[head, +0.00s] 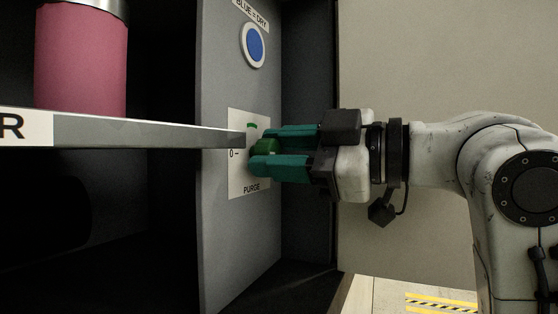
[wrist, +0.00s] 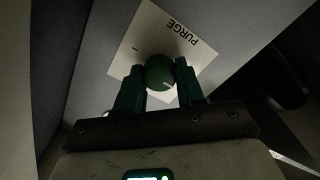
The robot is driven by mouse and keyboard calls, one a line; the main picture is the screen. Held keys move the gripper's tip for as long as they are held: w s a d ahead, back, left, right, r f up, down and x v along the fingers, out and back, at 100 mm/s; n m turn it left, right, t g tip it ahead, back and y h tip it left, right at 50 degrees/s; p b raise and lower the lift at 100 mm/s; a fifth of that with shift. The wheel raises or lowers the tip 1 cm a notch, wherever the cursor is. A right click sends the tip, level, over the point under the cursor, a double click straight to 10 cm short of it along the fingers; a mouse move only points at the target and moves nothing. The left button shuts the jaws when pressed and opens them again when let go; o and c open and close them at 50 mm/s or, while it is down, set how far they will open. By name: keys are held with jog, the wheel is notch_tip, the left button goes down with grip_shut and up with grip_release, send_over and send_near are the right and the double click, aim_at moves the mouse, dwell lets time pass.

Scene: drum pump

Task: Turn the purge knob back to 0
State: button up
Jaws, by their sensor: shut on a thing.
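The green purge knob (head: 265,147) sits on a white plate (head: 240,186) marked PURGE on the grey panel. The plate has a 0 mark at its left and a green arc above the knob. My gripper (head: 266,150) reaches in from the right, its teal fingers shut on the knob. In the wrist view the round knob (wrist: 160,73) lies between the two fingertips (wrist: 160,76), and a pale line shows on its face. In the head view the fingers hide much of the knob, so I cannot tell its setting there.
A grey shelf (head: 150,133) juts out just left of the knob, with a pink canister (head: 80,60) on it. A blue round indicator (head: 254,46) labelled BLUE = DRY is above the plate. Floor with yellow-black striping (head: 440,300) shows at the lower right.

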dwell(0.4)
jog(key=o, duration=1)
jog(key=shift+o, duration=0.2)
jog(key=b+v, duration=0.2)
jog(key=v, duration=0.8)
jog(key=shift+s+d, duration=0.2)
jog(key=shift+d, duration=0.15)
jog(key=shift+f, duration=0.1)
